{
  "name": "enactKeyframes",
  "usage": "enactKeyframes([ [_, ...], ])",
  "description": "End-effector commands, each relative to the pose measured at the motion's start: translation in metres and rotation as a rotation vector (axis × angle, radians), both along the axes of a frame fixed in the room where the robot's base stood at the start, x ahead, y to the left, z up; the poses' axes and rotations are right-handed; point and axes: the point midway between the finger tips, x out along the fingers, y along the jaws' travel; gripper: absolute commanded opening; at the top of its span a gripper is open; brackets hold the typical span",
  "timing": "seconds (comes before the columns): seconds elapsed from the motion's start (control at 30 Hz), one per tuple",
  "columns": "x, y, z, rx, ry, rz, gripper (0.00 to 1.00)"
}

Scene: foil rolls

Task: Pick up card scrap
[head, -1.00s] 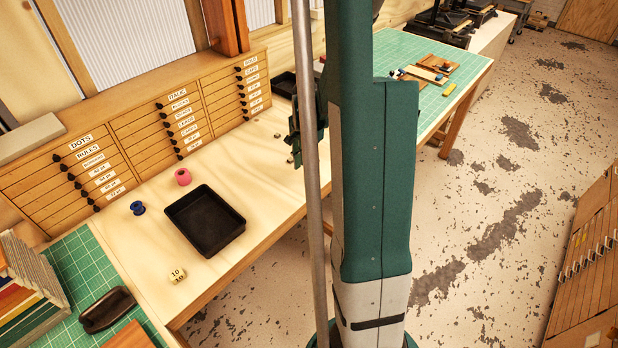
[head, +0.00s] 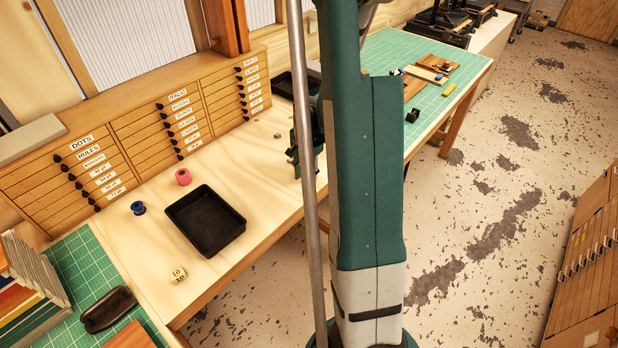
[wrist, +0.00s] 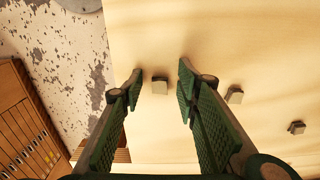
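Three small grey-brown pieces lie on the pale wooden bench top (wrist: 225,40) in the wrist view. One piece (wrist: 160,86) lies between my fingertips as seen from above, a second piece (wrist: 234,96) is just right of the right finger, and a third (wrist: 297,127) is farther right. I cannot tell which is the card scrap. My gripper (wrist: 160,72) is open, with its green fingers on either side of the nearest piece and nothing held. In the head view one small piece (head: 277,136) shows left of my gripper (head: 297,172), which is partly hidden by a pole.
A black tray (head: 205,221), a pink roll (head: 183,177), a blue spool (head: 138,208) and a pale numbered block (head: 179,274) stand left on the bench. Labelled drawers (head: 130,150) line its back. The bench edge and speckled floor lie left in the wrist view.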

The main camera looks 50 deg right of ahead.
Motion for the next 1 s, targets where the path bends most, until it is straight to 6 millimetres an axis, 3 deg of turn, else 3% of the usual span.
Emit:
enactKeyframes([
  [0.37,-0.0001,0.0000,0.0002,0.000,0.000,0.000,0.32],
  [0.53,-0.0001,0.0001,0.0002,0.000,0.000,0.000,0.10],
  [1.0,-0.0001,0.0002,0.0018,0.000,0.000,0.000,0.10],
])
